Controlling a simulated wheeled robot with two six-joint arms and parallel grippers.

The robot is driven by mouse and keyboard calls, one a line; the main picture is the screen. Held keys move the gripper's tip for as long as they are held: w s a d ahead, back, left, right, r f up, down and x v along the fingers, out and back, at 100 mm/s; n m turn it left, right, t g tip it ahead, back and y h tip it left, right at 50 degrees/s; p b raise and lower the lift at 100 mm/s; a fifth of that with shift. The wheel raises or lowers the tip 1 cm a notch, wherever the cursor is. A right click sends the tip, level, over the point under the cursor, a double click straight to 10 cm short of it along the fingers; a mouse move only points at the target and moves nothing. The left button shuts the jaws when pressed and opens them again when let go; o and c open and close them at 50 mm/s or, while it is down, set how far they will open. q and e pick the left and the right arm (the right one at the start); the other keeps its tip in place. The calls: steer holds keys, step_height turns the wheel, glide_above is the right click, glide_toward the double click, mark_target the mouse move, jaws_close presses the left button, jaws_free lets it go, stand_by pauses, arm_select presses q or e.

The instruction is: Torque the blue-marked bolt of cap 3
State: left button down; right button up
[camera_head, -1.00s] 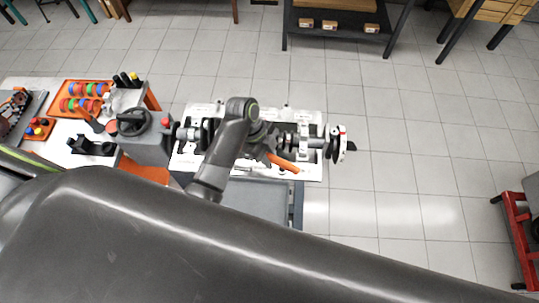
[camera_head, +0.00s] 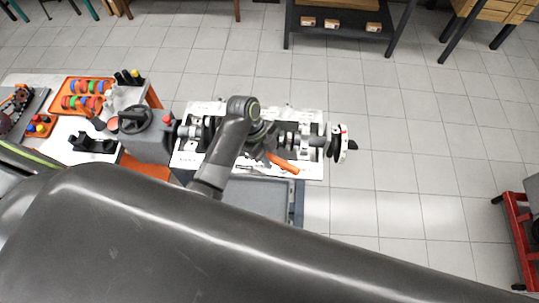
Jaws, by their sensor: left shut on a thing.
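The engine block (camera_head: 312,172) is a pale block on a stand, with a crankshaft (camera_head: 313,141) lying along it. My left arm reaches over the middle of the block. My left gripper (camera_head: 268,154) is shut on a tool with an orange handle (camera_head: 284,163), which points right and slightly toward the front edge. The gripper and wrist hide the middle caps, so cap 3 and its blue-marked bolt cannot be made out. The tool's working end is hidden too. My right gripper is not in view.
A white table at left holds an orange tray (camera_head: 62,111) of coloured rings, a black cradle (camera_head: 92,144) and small parts. A grey machine (camera_head: 148,141) with a red knob adjoins the block. A red stand (camera_head: 515,225) is at far right. Floor right of the block is clear.

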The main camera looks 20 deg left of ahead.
arm_select(q)
steer(key=shift+s+a+m+g, duration=0.25)
steer(key=shift+s+m+g, duration=0.05)
steer(key=shift+s+m, duration=0.6)
stand_by(1.9)
steer(key=shift+s+a+m+g, duration=0.1)
steer(key=shift+s+a+m, duration=0.2)
steer(key=shift+s, duration=0.2)
steer(key=shift+s+a+m+g, duration=0.15)
steer(key=shift+s+m, duration=0.2)
steer(key=shift+s, duration=0.2)
steer(key=shift+s+a+m+g, duration=0.1)
steer(key=shift+s+a+m, duration=0.2)
steer(key=shift+s, duration=0.2)
stand_by(3.6)
